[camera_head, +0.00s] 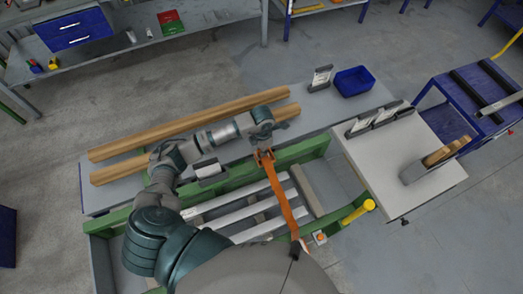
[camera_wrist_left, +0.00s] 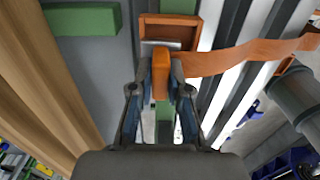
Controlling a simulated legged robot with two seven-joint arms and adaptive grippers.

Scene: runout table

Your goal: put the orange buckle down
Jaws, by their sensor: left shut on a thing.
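The orange buckle (camera_head: 264,154) is at the upper end of an orange strap (camera_head: 281,198), beside the green frame of the runout table. My left gripper (camera_head: 263,146) reaches over from the left and meets the buckle there. In the left wrist view, the fingers of my left gripper (camera_wrist_left: 161,72) are closed on both sides of an orange part of the buckle (camera_wrist_left: 160,82). The buckle's open orange frame (camera_wrist_left: 190,33) shows just beyond the fingertips. The strap (camera_wrist_left: 245,56) runs off to the right. Whether the buckle touches anything beneath is unclear. My right gripper is out of view.
Two long wooden beams (camera_head: 190,123) lie on the grey table, left of and behind the gripper. Pale metal slats (camera_head: 240,208) lie inside the green frame (camera_head: 303,151). A blue bin (camera_head: 353,81) stands at the table's far right, and a white side table (camera_head: 398,152) is nearer right.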

